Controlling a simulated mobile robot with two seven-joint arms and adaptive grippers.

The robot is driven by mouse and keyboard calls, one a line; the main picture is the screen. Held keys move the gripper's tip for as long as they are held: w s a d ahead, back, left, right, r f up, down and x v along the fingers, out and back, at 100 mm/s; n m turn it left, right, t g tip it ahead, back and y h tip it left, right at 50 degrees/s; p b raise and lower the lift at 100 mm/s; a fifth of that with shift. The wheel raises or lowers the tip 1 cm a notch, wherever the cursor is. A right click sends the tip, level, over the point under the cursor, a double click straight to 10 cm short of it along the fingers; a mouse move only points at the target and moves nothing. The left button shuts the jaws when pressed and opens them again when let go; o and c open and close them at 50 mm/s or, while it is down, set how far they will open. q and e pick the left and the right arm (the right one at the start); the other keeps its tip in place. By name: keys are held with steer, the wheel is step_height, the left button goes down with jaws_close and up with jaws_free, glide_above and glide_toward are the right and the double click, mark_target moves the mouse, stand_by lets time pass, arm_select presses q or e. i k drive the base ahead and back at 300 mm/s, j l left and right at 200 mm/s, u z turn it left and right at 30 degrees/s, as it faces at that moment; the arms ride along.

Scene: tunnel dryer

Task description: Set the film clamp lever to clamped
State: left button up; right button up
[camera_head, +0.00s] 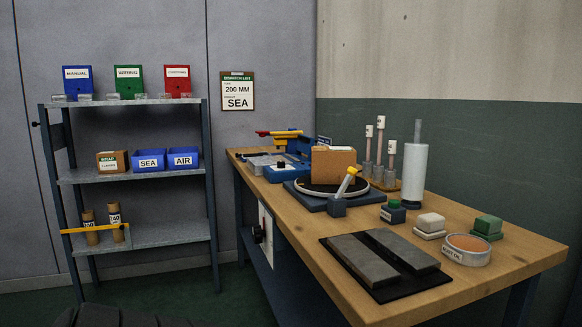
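A small lever (346,181) with a pale shaft and yellow tip rises from a blue block (337,206) at the front of the turntable. It tilts up and to the right. I see no readable label on it, so I cannot tell for sure that it is the film clamp lever or which setting it is in. A cardboard box (333,165) stands on the round turntable behind it. A white roll (413,176) stands upright on a dark blue base to the right. Neither of my grippers is in view.
The wooden bench (470,292) also carries a dark mat with two grey slabs (363,259), a round tin (466,250), small blocks and a blue device (288,167) with a red-and-yellow bar. A shelf rack (140,237) stands left. Floor between rack and bench is clear.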

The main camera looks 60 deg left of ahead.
mark_target(352, 172)
steer(key=i+l+u, duration=0.15)
steer(key=u, duration=0.35)
steer(key=i+l+u, duration=0.1)
steer(key=u, duration=0.4)
steer(key=l+u, duration=0.25)
steer(key=u, duration=0.25)
steer(key=i+l+u, duration=0.25)
steer(key=u, duration=0.15)
steer(key=i+l+u, duration=0.15)
steer(key=l+u, duration=0.25)
steer(key=k, duration=0.35)
